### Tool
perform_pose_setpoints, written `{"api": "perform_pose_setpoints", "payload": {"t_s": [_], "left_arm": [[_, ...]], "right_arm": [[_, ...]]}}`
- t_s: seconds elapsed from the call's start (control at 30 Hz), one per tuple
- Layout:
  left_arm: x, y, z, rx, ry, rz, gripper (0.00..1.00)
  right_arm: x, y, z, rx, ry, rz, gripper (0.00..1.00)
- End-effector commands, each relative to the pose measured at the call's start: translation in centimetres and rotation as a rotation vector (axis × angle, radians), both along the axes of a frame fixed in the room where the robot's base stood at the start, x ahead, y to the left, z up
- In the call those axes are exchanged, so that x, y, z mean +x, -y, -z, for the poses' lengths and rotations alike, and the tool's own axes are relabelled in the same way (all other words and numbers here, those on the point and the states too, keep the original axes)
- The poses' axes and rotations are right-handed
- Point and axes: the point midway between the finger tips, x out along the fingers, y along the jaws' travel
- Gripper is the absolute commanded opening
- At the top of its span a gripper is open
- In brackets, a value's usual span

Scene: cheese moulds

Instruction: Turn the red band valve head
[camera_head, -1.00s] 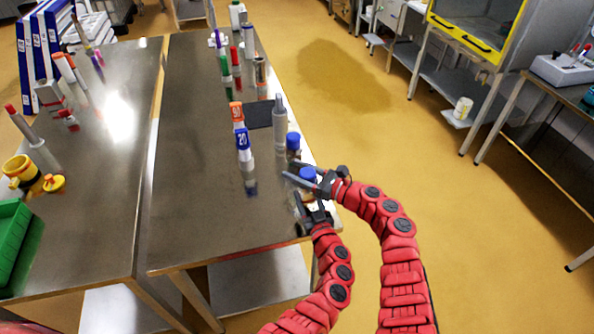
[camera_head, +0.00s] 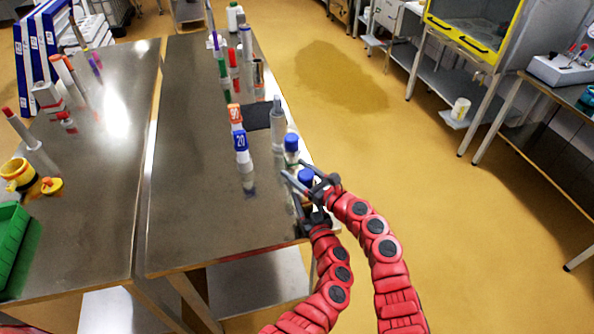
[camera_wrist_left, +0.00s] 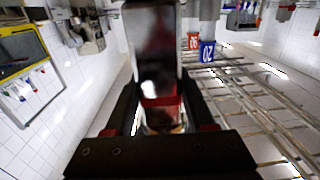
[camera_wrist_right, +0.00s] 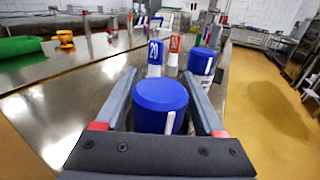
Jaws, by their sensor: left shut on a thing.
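A metal cylinder with a red band (camera_wrist_left: 160,102) stands between the fingers of my left gripper in the left wrist view. My left gripper (camera_head: 303,207) is shut on it, low at the table's right edge. Its blue valve head (camera_wrist_right: 160,98) has a white stripe on the side and shows in the right wrist view between the fingers of my right gripper (camera_wrist_right: 158,92). These fingers are apart, with small gaps beside the head. In the head view the blue head (camera_head: 306,175) is partly behind my right gripper's fingers.
A second blue-capped cylinder (camera_head: 291,143) stands just behind. A grey-topped cylinder (camera_head: 277,115) and markers labelled 20 (camera_head: 241,140) and 90 (camera_head: 235,113) stand near. The front of the metal table (camera_head: 200,220) is clear.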

Motion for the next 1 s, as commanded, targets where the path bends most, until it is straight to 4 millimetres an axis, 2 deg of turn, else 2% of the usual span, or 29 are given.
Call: {"api": "perform_pose_setpoints", "payload": {"t_s": [0.03, 0.07, 0.47, 0.57, 0.9, 1.0], "left_arm": [[0.0, 0.0, 0.0, 0.000, 0.000, 0.000, 0.00], [0.0, 0.0, 0.0, 0.000, 0.000, 0.000, 0.00], [0.0, 0.0, 0.0, 0.001, 0.000, 0.000, 0.00], [0.0, 0.0, 0.0, 0.001, -0.001, 0.000, 0.00], [0.0, 0.0, 0.0, 0.001, -0.001, 0.000, 0.00], [0.0, 0.0, 0.0, 0.001, -0.001, 0.000, 0.00]], "right_arm": [[0.0, 0.0, -0.1, 0.001, 0.001, -0.001, 0.82], [0.0, 0.0, -0.1, 0.001, 0.001, -0.001, 0.87], [-0.5, 0.5, -0.1, 0.001, 0.004, -0.001, 0.87], [-1.4, 1.5, -0.2, 0.001, 0.005, 0.000, 0.87], [-6.5, 7.0, 0.0, 0.001, 0.001, 0.003, 0.87], [-7.4, 7.9, -0.2, 0.001, 0.003, 0.002, 0.87]]}}
